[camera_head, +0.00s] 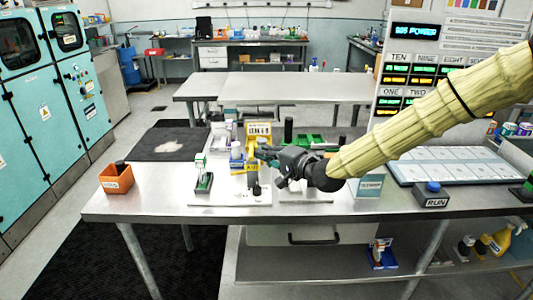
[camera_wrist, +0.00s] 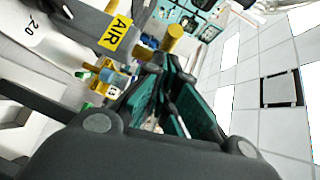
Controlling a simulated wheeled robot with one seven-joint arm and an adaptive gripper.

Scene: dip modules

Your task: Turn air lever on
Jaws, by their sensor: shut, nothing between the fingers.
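In the wrist view a yellow label reading AIR (camera_wrist: 117,33) sits on a dark grey bar, with a brass-yellow cylindrical piece (camera_wrist: 173,38) beside it. In the head view the yellow fixture (camera_head: 258,129) stands on the white board on the bench, with a yellow label low on its front. My gripper (camera_head: 264,155) is at this fixture, reaching in from the right. In the wrist view my gripper (camera_wrist: 165,85) has its teal-lined fingers close to the brass piece, and nothing shows between them. I cannot tell whether they touch it. The lever's position is hard to make out.
An orange bin (camera_head: 116,179) stands at the bench's left end. To the right are a RUN button box (camera_head: 432,196) and a flat panelled tray (camera_head: 450,166). The left front of the bench is bare.

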